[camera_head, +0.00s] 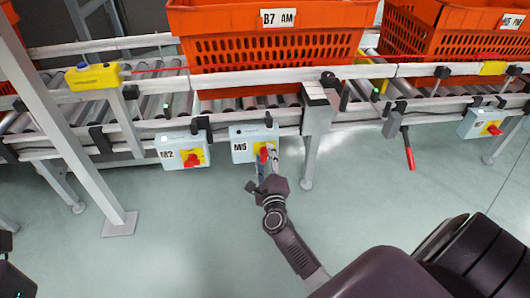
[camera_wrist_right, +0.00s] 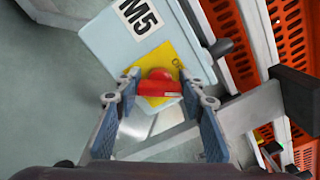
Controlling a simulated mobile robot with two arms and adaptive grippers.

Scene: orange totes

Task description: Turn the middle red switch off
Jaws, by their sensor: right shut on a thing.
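The middle red switch (camera_head: 264,154) is on a yellow plate on the light blue-grey box marked M5 (camera_head: 241,146), which hangs under the conveyor's front rail. In the right wrist view the red switch (camera_wrist_right: 158,86) sits between the two fingers of my right gripper (camera_wrist_right: 156,97). My right gripper (camera_head: 265,163) reaches up to the switch from below and is shut on it. The fingers partly hide the switch in the head view. My left gripper is not clearly seen; only dark parts show at the lower left edge.
Another box marked M2 (camera_head: 183,152) with a red switch hangs to the left, and a third box (camera_head: 479,123) hangs at far right. A red-handled lever (camera_head: 409,153) hangs between. Orange totes (camera_head: 272,45) stand on the conveyor. A support leg (camera_head: 311,155) is close right of M5.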

